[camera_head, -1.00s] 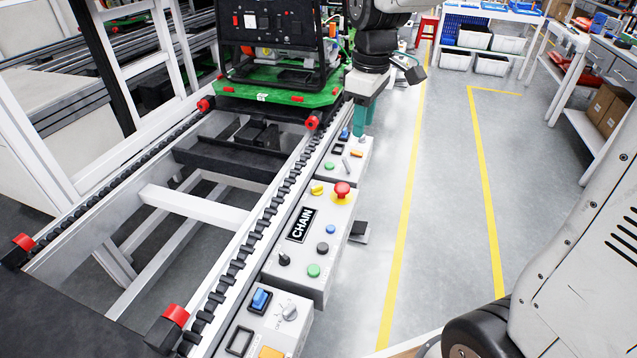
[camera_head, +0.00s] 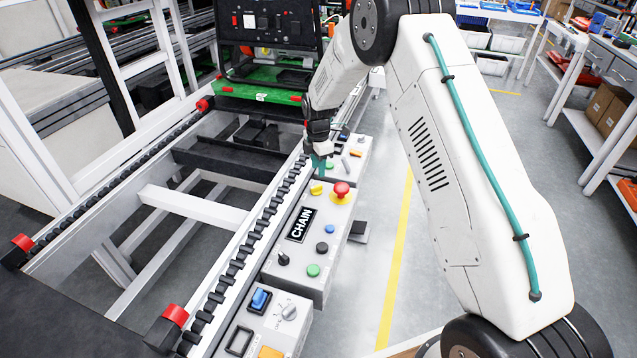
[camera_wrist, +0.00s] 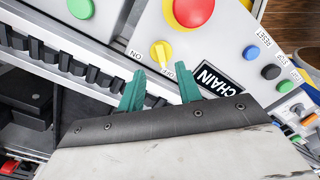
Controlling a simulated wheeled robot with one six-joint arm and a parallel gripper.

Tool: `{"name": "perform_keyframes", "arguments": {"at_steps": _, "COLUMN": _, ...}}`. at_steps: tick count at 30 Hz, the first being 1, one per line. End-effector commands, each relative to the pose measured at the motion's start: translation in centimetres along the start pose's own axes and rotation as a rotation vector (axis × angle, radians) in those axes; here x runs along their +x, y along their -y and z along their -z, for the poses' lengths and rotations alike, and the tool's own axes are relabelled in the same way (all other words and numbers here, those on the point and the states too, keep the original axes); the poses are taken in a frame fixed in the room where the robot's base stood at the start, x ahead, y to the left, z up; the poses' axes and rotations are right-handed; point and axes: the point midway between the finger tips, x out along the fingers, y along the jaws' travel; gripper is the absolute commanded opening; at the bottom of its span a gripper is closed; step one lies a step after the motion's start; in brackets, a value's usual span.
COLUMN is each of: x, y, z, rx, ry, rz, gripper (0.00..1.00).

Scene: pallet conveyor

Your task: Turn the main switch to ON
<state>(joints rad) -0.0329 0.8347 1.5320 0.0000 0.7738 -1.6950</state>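The knob also shows in the head view (camera_head: 317,189), beside the red emergency button. My gripper (camera_wrist: 160,72) is open, with its two teal fingers apart and nothing between them. In the wrist view the knob appears just beyond the fingertips, roughly centred on the gap. In the head view my gripper (camera_head: 319,167) is just behind and above the knob; contact is not visible.
The red emergency button (camera_head: 341,190) is close to the knob. Black, blue and green controls sit on the same box (camera_head: 296,278). A green pallet (camera_head: 262,92) carries a black machine at the back.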

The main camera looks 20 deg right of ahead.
Motion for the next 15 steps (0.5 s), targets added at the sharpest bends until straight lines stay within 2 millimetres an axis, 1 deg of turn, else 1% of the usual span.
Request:
{"name": "perform_keyframes", "arguments": {"at_steps": 9, "x": 5.0, "y": 0.1, "z": 0.0, "rx": 0.0, "ry": 0.0, "rz": 0.003, "gripper": 0.35}}
{"name": "perform_keyframes", "arguments": {"at_steps": 15, "x": 7.0, "y": 0.0, "z": 0.0, "rx": 0.0, "ry": 0.0, "rz": 0.001, "gripper": 0.35}}
